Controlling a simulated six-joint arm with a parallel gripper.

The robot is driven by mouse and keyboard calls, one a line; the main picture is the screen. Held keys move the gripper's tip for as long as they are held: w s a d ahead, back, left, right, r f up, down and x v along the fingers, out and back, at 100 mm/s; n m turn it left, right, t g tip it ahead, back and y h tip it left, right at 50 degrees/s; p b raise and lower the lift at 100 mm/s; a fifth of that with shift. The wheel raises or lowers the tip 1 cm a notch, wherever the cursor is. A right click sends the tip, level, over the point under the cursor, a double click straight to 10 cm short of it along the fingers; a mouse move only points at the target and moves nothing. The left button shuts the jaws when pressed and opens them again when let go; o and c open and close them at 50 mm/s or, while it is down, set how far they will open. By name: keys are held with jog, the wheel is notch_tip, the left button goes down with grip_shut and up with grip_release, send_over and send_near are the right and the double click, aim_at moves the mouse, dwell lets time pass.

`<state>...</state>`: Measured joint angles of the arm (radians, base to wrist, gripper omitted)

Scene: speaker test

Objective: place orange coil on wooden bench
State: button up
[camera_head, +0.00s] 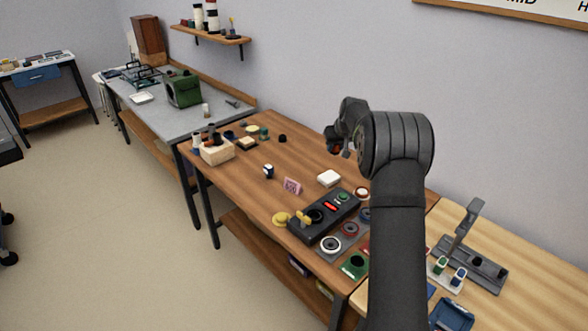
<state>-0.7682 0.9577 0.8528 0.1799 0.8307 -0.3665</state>
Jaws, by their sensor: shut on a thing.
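My gripper (339,146) is above the back part of the brown wooden bench (300,160), in front of the wall. It is small and dark in this view, and my own arm covers part of the scene beside it. A small orange-red thing (336,149), seemingly the orange coil, shows at the fingertips. My gripper is shut on it. The fingers hide most of the coil, and its exact height above the bench is hard to tell.
A black control box (325,216) stands at the bench's front right, with coil-like rings beside it. The bench's middle has bare room.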

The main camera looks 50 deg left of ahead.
aim_at(335, 153)
jog(key=f, duration=0.4)
jog(key=shift+s+a+f, duration=0.1)
jog(key=shift+a+f, duration=0.1)
jog(key=shift+a, duration=0.05)
jog(key=s+a+f, duration=0.1)
jog(key=a+f, duration=0.1)
jog(key=a, duration=0.1)
jog(key=s+a+f, duration=0.1)
jog(key=a+f, duration=0.1)
jog(key=a, duration=0.2)
jog(key=s+a+f, duration=0.1)
jog(key=a+f, duration=0.1)
jog(key=a, duration=0.1)
jog(key=shift+s+a+f, duration=0.15)
jog(key=shift+s+f, duration=0.2)
jog(key=shift+s, duration=0.05)
jog(key=shift+f, duration=1.95)
jog(key=shift+f, duration=0.1)
jog(key=o, duration=0.5)
jog(key=shift+f, duration=0.1)
jog(key=o, duration=0.5)
